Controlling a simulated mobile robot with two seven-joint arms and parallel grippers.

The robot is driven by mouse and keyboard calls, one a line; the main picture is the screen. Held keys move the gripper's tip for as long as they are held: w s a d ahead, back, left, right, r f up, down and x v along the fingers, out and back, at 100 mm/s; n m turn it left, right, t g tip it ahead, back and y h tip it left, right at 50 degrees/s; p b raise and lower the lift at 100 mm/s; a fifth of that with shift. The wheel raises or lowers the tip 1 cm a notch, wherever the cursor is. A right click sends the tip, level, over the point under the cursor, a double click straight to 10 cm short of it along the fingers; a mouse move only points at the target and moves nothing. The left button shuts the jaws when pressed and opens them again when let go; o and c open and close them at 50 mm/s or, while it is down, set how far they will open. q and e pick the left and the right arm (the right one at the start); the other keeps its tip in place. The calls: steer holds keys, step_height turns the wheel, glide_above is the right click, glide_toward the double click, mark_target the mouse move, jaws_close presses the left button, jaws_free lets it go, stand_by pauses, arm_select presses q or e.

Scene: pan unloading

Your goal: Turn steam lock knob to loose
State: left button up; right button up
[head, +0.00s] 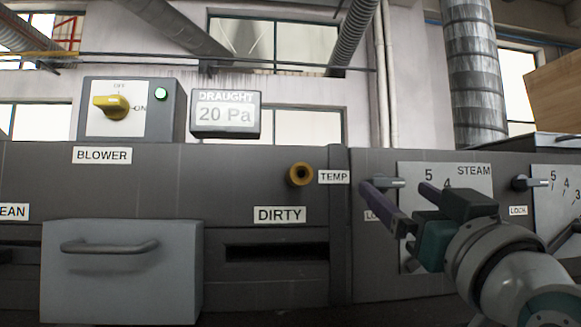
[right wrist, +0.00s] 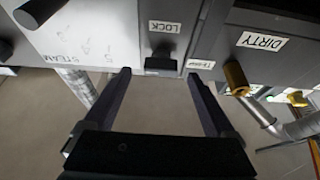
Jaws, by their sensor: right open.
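The steam lock knob (head: 390,182) is a small grey lever-like knob on the dark panel front, left of the white STEAM plate (head: 478,180). It points sideways to the right in the head view. In the right wrist view the knob (right wrist: 161,63) is a dark block beside its LOCK label (right wrist: 165,27). My right gripper (head: 400,189) is open, with its two dark fingers pointing at the panel. In the right wrist view the knob lies between the lines of the fingertips (right wrist: 158,76), and the jaws look empty. One finger partly hides the LOCK label in the head view. My left gripper is out of view.
A second lock knob (head: 533,183) sits farther right beside another dial plate. A brass TEMP fitting (head: 300,174) sticks out left of my right gripper; it also shows in the right wrist view (right wrist: 235,78). A grey drawer (head: 122,275) with a handle juts out at left.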

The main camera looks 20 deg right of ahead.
mark_target(390, 186)
steer(key=shift+p+x, duration=0.45)
steer(key=shift+x, duration=0.7)
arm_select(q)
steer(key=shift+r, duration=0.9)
arm_select(e)
steer(key=shift+w+d+r, duration=0.1)
steer(key=shift+w, duration=0.25)
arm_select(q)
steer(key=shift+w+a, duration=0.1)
arm_select(e)
steer(key=shift+c, duration=0.2)
steer(key=c, duration=1.3)
steer(key=shift+c, duration=0.2)
